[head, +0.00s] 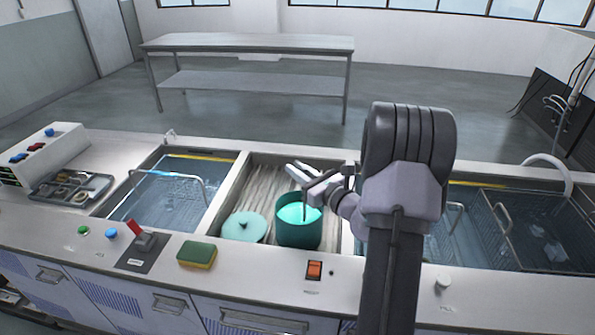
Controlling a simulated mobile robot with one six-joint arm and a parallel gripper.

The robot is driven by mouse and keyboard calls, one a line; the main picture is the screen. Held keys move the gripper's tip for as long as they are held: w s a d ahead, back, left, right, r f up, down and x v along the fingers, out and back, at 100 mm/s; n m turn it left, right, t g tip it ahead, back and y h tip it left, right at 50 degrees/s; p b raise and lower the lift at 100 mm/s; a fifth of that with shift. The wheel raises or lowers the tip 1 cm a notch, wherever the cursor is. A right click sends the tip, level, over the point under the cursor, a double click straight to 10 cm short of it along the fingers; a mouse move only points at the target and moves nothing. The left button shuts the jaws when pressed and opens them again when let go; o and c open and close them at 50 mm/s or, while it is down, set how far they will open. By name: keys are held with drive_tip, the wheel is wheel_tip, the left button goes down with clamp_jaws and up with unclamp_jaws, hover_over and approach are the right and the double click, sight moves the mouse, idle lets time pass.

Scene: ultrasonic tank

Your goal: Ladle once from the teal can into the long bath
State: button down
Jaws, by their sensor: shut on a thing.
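The teal can (299,232) stands open in the middle bay, with lighter teal liquid inside. Its teal lid (245,227) lies beside it on the left. My gripper (306,182) is over the can, shut on a thin dark handle (304,211), which looks like the ladle's. The handle reaches down into the can; its lower end is hidden. A water-filled bath (145,207) with a wire handle lies left of the middle bay. A wider bath (470,240) with wire baskets lies to the right, partly behind my arm. I cannot tell for certain which is the long bath.
A green and yellow sponge (197,254), a red lever switch (140,233) and an orange switch (314,270) are on the front ledge. A metal tray of small parts (72,188) sits at left. A curved white pipe (550,165) rises at right. An empty steel table (248,43) stands behind.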

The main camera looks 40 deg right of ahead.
wheel_tip(320, 180, up, 16)
drive_tip(key=p, duration=1.1)
drive_tip(key=shift+p, duration=0.35)
